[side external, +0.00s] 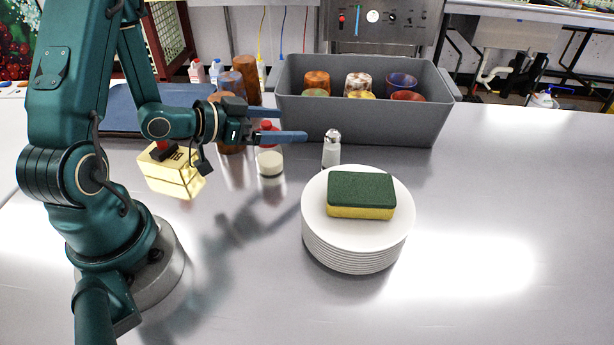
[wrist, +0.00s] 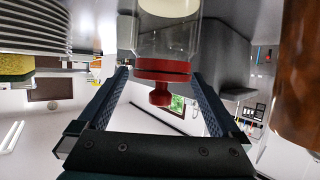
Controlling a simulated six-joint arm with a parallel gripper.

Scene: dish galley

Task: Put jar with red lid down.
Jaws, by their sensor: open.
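The jar with red lid (side external: 270,163) is clear glass with pale contents in its lower part. The fingers are apart, with a gap visible on both sides of the lid.
A grey bin (side external: 365,122) with several cups stands behind. A shaker (side external: 331,150) is right of the jar. A plate stack (side external: 350,250) bears a green-yellow sponge (side external: 361,193). Brown tumblers (side external: 246,75) stand close left and behind. A yellow block (side external: 170,176) sits left. The front right counter is clear.

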